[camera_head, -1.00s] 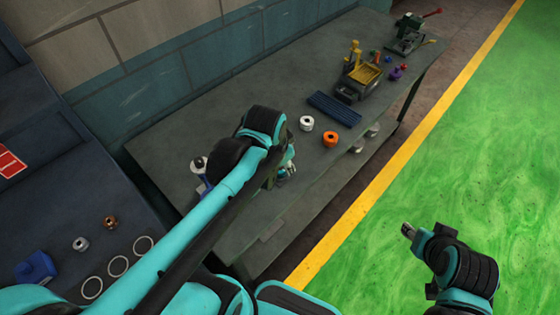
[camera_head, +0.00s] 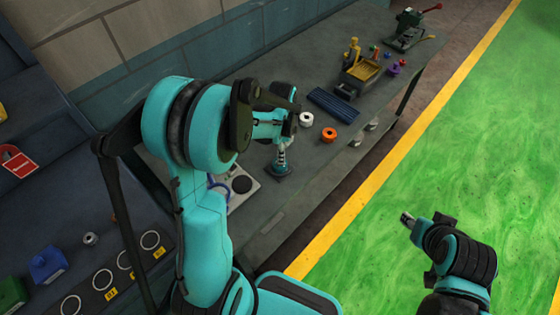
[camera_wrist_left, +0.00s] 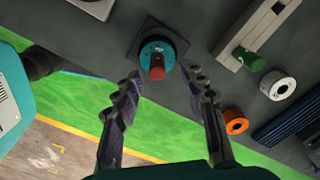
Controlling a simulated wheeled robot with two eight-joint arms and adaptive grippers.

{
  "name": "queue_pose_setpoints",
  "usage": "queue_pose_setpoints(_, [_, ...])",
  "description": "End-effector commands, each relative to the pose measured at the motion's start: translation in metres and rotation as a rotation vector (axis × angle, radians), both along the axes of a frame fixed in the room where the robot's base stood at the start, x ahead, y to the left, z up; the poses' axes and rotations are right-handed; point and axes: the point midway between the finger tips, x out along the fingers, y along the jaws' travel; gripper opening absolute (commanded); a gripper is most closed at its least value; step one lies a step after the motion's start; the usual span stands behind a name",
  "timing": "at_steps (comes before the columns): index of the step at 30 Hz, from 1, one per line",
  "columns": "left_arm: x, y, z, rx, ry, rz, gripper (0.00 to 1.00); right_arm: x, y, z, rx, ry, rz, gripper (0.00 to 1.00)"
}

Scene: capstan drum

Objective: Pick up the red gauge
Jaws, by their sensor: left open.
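In the left wrist view a short red cylinder (camera_wrist_left: 157,68) stands on top of a round teal piece (camera_wrist_left: 155,50) over a dark square plate on the bench. My left gripper (camera_wrist_left: 162,77) is open, with its two fingers on either side just below the red cylinder, apart from it. In the head view the slim teal and grey stand (camera_head: 281,160) shows below my left wrist; my left fingers cannot be made out there. A red horseshoe-shaped piece (camera_head: 18,163) lies at the far left. My right gripper (camera_head: 407,219) is over the green floor, away from the bench.
A white ring (camera_head: 306,119), an orange ring (camera_head: 329,135) and a blue ribbed tray (camera_head: 334,107) lie right of the stand. A green cylinder (camera_wrist_left: 250,60) sits at a pale block. A yellow bin (camera_head: 362,69) is farther back. The bench's front edge is close by.

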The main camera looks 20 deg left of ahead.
Motion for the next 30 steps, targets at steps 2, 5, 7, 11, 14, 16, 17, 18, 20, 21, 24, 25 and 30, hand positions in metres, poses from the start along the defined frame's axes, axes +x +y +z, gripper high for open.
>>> queue_pose_setpoints(2, [-0.003,0.002,-0.016,0.000,0.000,0.001,0.42,0.000,0.000,-0.007,0.000,0.000,0.000,0.41])
queue_pose_setpoints(5, [-0.003,0.002,-0.030,0.000,0.000,0.001,0.42,0.000,0.000,-0.011,0.000,0.000,0.000,0.41])
queue_pose_setpoints(7, [-0.004,0.002,-0.036,0.000,-0.001,0.001,0.42,0.000,0.000,-0.012,0.000,0.000,0.000,0.41])
queue_pose_setpoints(11, [-0.004,0.002,-0.039,0.000,-0.001,0.001,0.42,0.000,0.000,-0.012,0.000,0.000,0.000,0.41])
queue_pose_setpoints(14, [-0.004,0.002,-0.039,0.000,-0.001,0.001,0.42,0.000,0.000,-0.011,0.000,0.000,0.000,0.41])
queue_pose_setpoints(16, [-0.004,0.002,-0.038,0.000,-0.001,0.001,0.36,0.000,0.000,-0.011,0.000,0.000,0.000,0.41])
queue_pose_setpoints(17, [-0.004,0.002,-0.038,0.000,-0.001,0.001,0.28,0.000,0.000,-0.011,0.000,0.000,0.000,0.41])
queue_pose_setpoints(18, [-0.004,0.002,-0.038,0.000,-0.001,0.001,0.18,0.000,0.000,-0.011,0.000,0.000,0.000,0.41])
queue_pose_setpoints(20, [-0.004,0.002,-0.038,0.000,-0.001,0.001,0.02,0.000,0.000,-0.011,0.000,0.000,0.000,0.41])
queue_pose_setpoints(21, [-0.004,0.002,-0.038,0.000,-0.001,0.001,0.00,0.000,0.000,-0.011,0.000,0.000,0.000,0.41])
queue_pose_setpoints(24, [-0.004,0.002,-0.038,0.000,-0.001,0.001,0.00,0.000,0.000,-0.011,0.000,0.000,0.000,0.41])
queue_pose_setpoints(25, [-0.004,0.002,-0.038,0.000,-0.001,0.001,0.00,0.000,0.000,-0.011,0.000,0.000,0.000,0.41])
queue_pose_setpoints(30, [-0.004,0.002,-0.038,0.000,-0.001,0.001,0.00,0.000,0.000,-0.011,0.000,0.000,0.000,0.41])
